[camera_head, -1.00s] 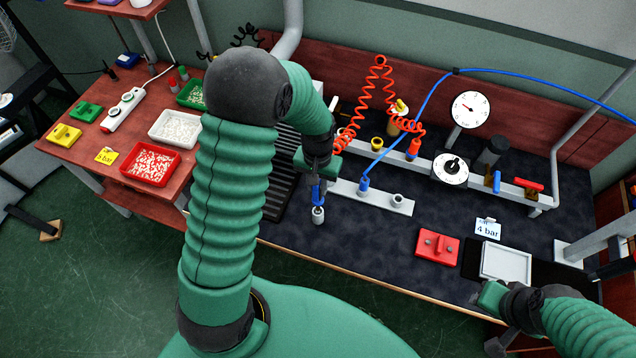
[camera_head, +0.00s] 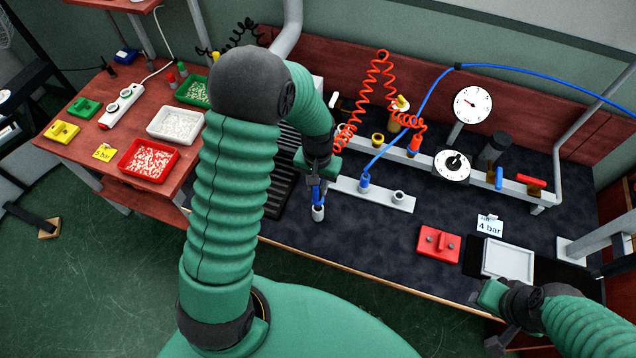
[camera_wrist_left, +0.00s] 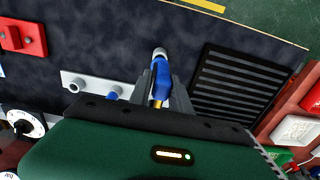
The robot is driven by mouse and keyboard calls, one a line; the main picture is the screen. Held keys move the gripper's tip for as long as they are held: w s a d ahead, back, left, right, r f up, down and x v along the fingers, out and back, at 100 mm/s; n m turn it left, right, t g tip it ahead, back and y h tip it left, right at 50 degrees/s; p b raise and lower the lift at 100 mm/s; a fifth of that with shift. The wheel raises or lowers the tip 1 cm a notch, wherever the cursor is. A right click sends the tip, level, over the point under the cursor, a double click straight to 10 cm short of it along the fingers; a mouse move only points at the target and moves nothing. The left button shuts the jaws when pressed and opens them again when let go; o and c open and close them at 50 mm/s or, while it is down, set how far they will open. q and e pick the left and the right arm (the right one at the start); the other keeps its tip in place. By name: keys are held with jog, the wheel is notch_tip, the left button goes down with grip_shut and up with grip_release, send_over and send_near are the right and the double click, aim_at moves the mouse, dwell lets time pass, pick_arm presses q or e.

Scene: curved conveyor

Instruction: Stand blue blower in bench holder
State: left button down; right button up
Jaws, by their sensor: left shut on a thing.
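My left gripper (camera_head: 317,183) is shut on the blue blower (camera_head: 318,195), which points down over the dark bench. In the left wrist view the blower (camera_wrist_left: 160,80) is between the two grey fingers. A short grey cylinder (camera_head: 318,213) is at the blower's lower end; it also shows as a light ring (camera_wrist_left: 159,52). I cannot tell whether this is the holder or the blower's own tip, nor how deep any insertion is. A grey strip with sockets (camera_head: 380,196) lies to the right. My right gripper (camera_head: 488,296) is at the front right, its fingers unclear.
A black ribbed mat (camera_wrist_left: 235,85) lies beside the left gripper. A red block (camera_head: 438,243), a white tray (camera_head: 508,262) and a 4 bar card (camera_head: 489,226) are at the right. A coiled red hose (camera_head: 376,85) and a blue hose (camera_head: 425,108) hang behind. The bench's middle front is clear.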

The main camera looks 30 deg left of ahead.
pick_arm(q)
jog(key=shift+f+b, duration=1.4)
jog(key=shift+f, duration=0.95)
jog(key=c, duration=1.1)
grip_release()
notch_tip(320, 180, up, 17)
jog(key=shift+f, duration=0.1)
jog(key=s+d+f+m+t, duration=0.1)
jog(key=s+d, duration=0.1)
jog(key=s, duration=0.1)
jog(key=s+d+f, duration=0.2)
jog(key=s+d, duration=0.1)
jog(key=s+d+f+m+t, duration=0.1)
jog(key=s+d+f, duration=0.1)
jog(key=s, duration=0.1)
jog(key=shift+s+d+f+m+t, duration=0.1)
jog(key=shift+d+f+m+t, duration=0.1)
jog(key=shift+m+t, duration=0.1)
